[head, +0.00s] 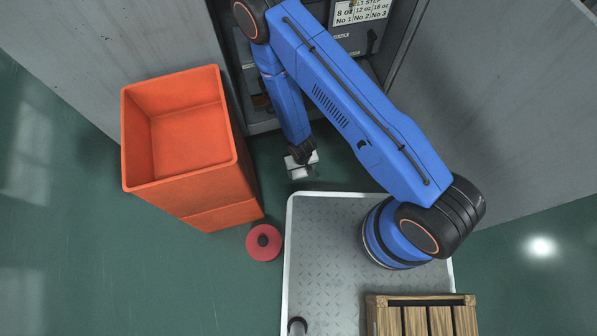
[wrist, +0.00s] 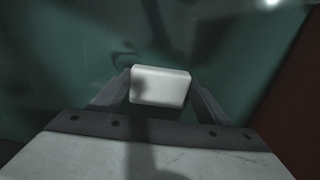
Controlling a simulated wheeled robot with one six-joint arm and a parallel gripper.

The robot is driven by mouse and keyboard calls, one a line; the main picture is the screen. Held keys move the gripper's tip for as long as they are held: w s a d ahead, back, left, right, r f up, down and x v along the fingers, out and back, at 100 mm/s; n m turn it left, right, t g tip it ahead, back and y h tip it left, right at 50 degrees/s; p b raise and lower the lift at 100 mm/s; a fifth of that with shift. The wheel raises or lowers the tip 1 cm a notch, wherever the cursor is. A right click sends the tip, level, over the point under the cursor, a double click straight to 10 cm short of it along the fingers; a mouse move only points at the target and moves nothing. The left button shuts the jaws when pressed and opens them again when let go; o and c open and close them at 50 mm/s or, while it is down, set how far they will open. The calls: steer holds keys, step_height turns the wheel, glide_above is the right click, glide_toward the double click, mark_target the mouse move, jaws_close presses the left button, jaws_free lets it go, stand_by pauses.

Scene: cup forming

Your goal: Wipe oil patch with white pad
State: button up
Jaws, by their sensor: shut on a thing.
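My gripper (head: 302,166) is low over the green floor, between the orange bin and the front of the grey machine. In the wrist view, the white pad (wrist: 160,85) is held between the two fingers of my gripper (wrist: 160,88). The pad is a small block with rounded edges, seen close to the floor; I cannot tell whether it touches it. Dark smudges (wrist: 122,60) show on the floor beyond the pad in the wrist view. I cannot tell whether they are the oil patch or shadow. The head view shows no clear oil patch; my arm hides part of the floor.
An orange bin (head: 228,150) stands left of my gripper. A red ring (head: 264,243) lies on the floor below it. The grey machine (head: 160,45) with an open bay is behind. A wooden crate (head: 420,299) sits at lower right. Floor at far left is clear.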

mark_target(294, 181)
steer(key=shift+w+d+f, duration=0.1)
steer(key=shift+w+d, duration=0.1)
steer(key=shift+d, duration=0.65)
steer(key=shift+w+d, duration=0.15)
steer(key=shift+d, duration=0.65)
steer(key=c, duration=0.4)
steer(key=shift+w+d, duration=0.3)
steer(key=shift+d, duration=0.45)
steer(key=shift+w+d, duration=0.25)
steer(key=shift+d, duration=0.55)
steer(key=shift+w+d, duration=0.3)
steer(key=shift+d, duration=0.45)
steer(key=shift+s+d, duration=0.2)
steer(key=shift+s, duration=0.4)
steer(key=shift+s+d, duration=0.15)
steer(key=shift+s, duration=0.4)
steer(key=shift+s+a, duration=0.45)
steer(key=shift+a, duration=1.1)
steer(key=shift+s+a, duration=0.5)
steer(key=shift+a, duration=1)
steer(key=shift+s+a, duration=0.45)
steer(key=shift+a, duration=1.1)
steer(key=shift+s+a, duration=0.25)
steer(key=shift+a, duration=0.35)
steer(key=shift+s+a, duration=0.2)
steer(key=shift+a, duration=0.4)
steer(key=shift+d, duration=0.1)
